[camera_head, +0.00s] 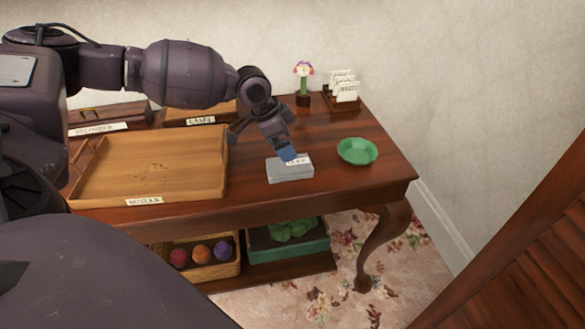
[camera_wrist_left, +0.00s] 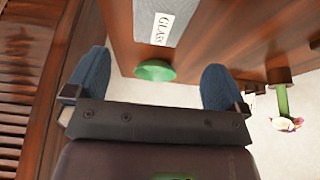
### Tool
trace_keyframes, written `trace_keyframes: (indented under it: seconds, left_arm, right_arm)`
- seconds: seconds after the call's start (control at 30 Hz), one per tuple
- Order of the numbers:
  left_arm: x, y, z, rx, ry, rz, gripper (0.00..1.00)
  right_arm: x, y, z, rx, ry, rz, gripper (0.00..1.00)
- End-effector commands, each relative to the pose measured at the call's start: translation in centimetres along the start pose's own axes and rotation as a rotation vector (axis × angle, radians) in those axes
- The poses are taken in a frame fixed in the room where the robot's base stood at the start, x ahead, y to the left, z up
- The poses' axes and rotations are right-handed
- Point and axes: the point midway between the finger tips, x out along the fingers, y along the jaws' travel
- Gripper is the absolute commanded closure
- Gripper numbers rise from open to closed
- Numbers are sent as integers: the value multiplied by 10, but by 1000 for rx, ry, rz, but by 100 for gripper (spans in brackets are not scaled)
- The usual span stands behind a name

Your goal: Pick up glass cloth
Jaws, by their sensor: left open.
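The glass cloth is a folded grey cloth (camera_head: 283,173) with a white label, lying flat on the wooden table. My left gripper (camera_head: 285,152) is just behind it, its blue fingertips overlapping the cloth's back edge in the head view. I cannot tell how high the fingers are above it. In the left wrist view the cloth (camera_wrist_left: 149,22) lies at the top edge, its label reading GLASS, beyond the fingers. The left gripper (camera_wrist_left: 152,85) is open, its two blue fingers wide apart with nothing between them in its grasp. The right gripper is not in view.
A green dish (camera_head: 357,151) stands right of the cloth. A wooden tray (camera_head: 112,190) lies to the left. A flower in a pot (camera_head: 303,84) and a card holder (camera_head: 342,92) stand behind. A lower shelf holds a basket of balls (camera_head: 202,263) and a green box (camera_head: 288,247).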

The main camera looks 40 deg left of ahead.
Motion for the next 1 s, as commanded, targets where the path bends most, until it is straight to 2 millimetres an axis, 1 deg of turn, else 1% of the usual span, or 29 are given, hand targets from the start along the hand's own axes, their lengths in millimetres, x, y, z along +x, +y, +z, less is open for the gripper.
trace_keyframes:
  seconds: [0.03,0.13,0.2,0.43,0.7,0.8,1.0]
  left_arm:
    - [13,1,2,-1,-4,5,0]
    - [28,1,2,-1,-5,5,0]
    - [35,1,2,0,-4,4,0]
    - [47,1,2,0,-2,2,0]
    - [85,3,6,-1,-5,5,0]
    - [91,2,5,-1,-2,2,0]
    - [89,2,4,-1,1,-1,0]
  right_arm:
    - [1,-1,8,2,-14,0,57]
    - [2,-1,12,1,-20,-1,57]
    - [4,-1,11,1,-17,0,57]
    - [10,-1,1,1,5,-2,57]
    - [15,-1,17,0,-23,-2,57]
    - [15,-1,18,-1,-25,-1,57]
    - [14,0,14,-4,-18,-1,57]
